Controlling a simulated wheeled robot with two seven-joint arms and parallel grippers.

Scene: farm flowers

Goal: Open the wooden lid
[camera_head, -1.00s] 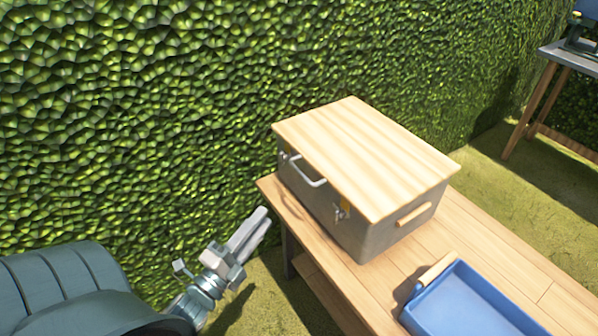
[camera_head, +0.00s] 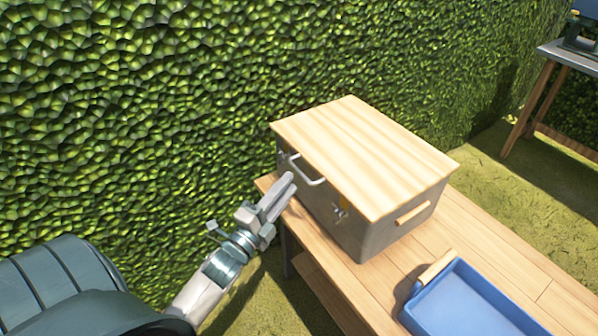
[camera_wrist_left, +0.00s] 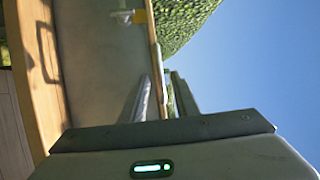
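The pale wooden lid (camera_head: 365,150) lies flat and closed on a grey box (camera_head: 365,235) on a wooden bench. A light metal handle (camera_head: 310,176) is on the box's front side, with metal latches near the lid's edge. My left gripper (camera_head: 288,180) is in front of the box at its left end, near the handle. Contact cannot be told. My right gripper is not in view.
A blue tray (camera_head: 425,318) with a wooden handle sits on the bench (camera_head: 500,252) to the right of the box. A green hedge (camera_head: 150,110) stands close behind. Another table (camera_head: 572,57) is at the far right. Grass lies in front of the bench's left end.

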